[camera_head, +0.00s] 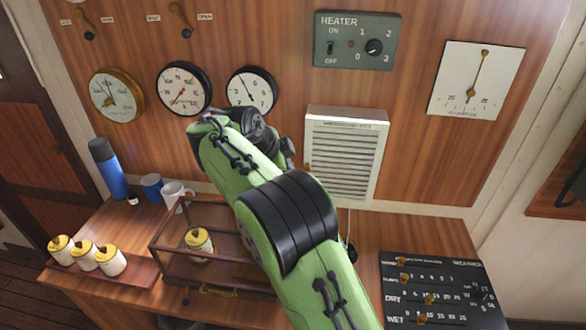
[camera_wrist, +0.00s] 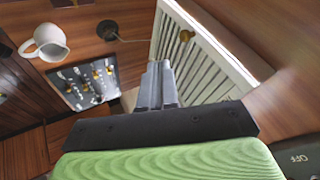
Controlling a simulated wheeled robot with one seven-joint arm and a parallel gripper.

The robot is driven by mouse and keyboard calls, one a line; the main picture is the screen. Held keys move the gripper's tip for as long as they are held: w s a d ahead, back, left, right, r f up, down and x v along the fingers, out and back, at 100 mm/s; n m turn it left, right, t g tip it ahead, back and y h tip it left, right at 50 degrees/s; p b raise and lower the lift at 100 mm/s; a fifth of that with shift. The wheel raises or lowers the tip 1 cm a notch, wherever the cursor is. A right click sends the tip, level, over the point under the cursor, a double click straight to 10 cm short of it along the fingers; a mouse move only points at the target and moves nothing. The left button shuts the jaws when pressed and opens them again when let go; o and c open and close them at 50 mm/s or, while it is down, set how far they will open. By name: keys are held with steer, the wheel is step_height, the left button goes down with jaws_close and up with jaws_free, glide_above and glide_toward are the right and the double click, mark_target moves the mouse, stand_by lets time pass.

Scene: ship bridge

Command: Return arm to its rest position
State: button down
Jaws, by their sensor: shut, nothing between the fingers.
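My green and black arm reaches up from the bottom of the head view, across the desk toward the wall. My gripper (camera_wrist: 158,85) shows in the wrist view with its two grey fingers together and nothing between them. In the head view the fingers are hidden behind the arm. In the wrist view the fingers are in front of the white louvred heater (camera_wrist: 195,62), which hangs on the wall in the head view (camera_head: 345,155). I cannot tell the exact gap between them.
A glass case (camera_head: 165,262) with a yellow-lidded jar (camera_head: 199,243), several similar jars (camera_head: 84,254), a blue bottle (camera_head: 107,168), a blue mug (camera_head: 151,187) and a white mug (camera_head: 175,193) stand on the desk. A black weather panel (camera_head: 440,290) is at right. Gauges and a heater switch panel (camera_head: 356,40) line the wall.

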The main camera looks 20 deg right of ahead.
steer(key=s+d+r+n+y, duration=0.1)
steer(key=s+d+r+n, duration=0.25)
steer(key=s, duration=0.35)
steer(key=s+d+r+n+y, duration=0.2)
steer(key=s+r+n, duration=0.1)
steer(key=s+n, duration=0.25)
steer(key=s+a+f+n+y, duration=0.1)
steer(key=s+f+n, duration=0.1)
steer(key=s, duration=0.5)
steer(key=s+a+f+n+y, duration=0.1)
steer(key=s+f+n, duration=0.1)
steer(key=s+n, duration=0.3)
steer(key=s+a+f+n+t, duration=0.1)
steer(key=s+f+n, duration=0.2)
steer(key=s, duration=0.6)
steer(key=shift+a+y, duration=0.3)
steer(key=shift+y, duration=0.1)
steer(key=shift+s+f, duration=0.1)
steer(key=shift+s, duration=0.05)
